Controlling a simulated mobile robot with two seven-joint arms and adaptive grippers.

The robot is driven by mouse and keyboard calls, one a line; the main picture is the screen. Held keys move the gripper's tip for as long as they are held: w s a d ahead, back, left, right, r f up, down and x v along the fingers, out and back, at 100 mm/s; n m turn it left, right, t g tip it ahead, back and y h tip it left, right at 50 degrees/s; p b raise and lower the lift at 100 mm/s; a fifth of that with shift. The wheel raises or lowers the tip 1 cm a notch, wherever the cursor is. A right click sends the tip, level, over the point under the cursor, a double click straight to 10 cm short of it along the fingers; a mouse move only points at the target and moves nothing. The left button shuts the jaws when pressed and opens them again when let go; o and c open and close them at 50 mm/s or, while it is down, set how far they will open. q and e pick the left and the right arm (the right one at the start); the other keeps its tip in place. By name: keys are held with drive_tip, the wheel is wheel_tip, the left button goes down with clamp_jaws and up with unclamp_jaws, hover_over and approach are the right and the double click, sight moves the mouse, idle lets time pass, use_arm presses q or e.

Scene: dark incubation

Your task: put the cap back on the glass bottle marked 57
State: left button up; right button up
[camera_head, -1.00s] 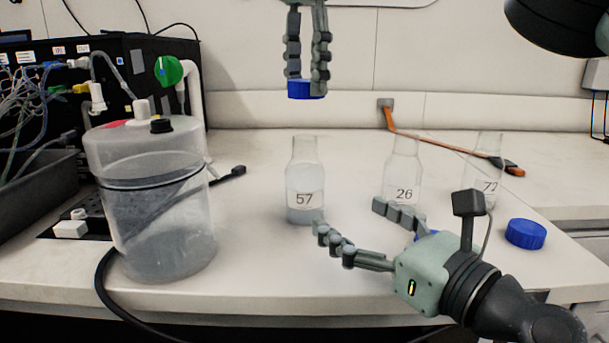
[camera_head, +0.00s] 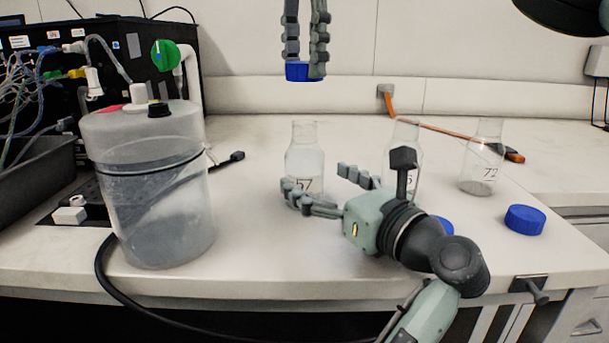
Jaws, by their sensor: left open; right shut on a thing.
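The glass bottle marked 57 (camera_head: 304,160) stands upright and uncapped on the bench, with clear liquid in it. My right gripper (camera_head: 303,68) points down from the top and is shut on a blue cap (camera_head: 299,71), held above the bottle's open neck with a gap between. My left gripper (camera_head: 313,177) is open at bottle 57, with one finger in front of its label and the other to its right. I cannot tell whether the fingers touch the glass.
A bottle (camera_head: 407,133) marked 26 is partly hidden behind my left gripper. A bottle marked 72 (camera_head: 482,165) stands to the right. One blue cap (camera_head: 525,219) lies at right, another (camera_head: 444,225) is mostly hidden. A large jar (camera_head: 155,225) stands at left. An orange-handled tool (camera_head: 450,135) lies behind.

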sight(305, 170)
use_arm(q)
drive_tip(key=shift+x, duration=2.1)
drive_tip(key=c, duration=1.8)
use_arm(e)
drive_tip(key=shift+f, duration=2.55)
drive_tip(key=shift+f, duration=0.85)
drive_tip(key=shift+f, duration=0.55)
use_arm(q)
clamp_jaws()
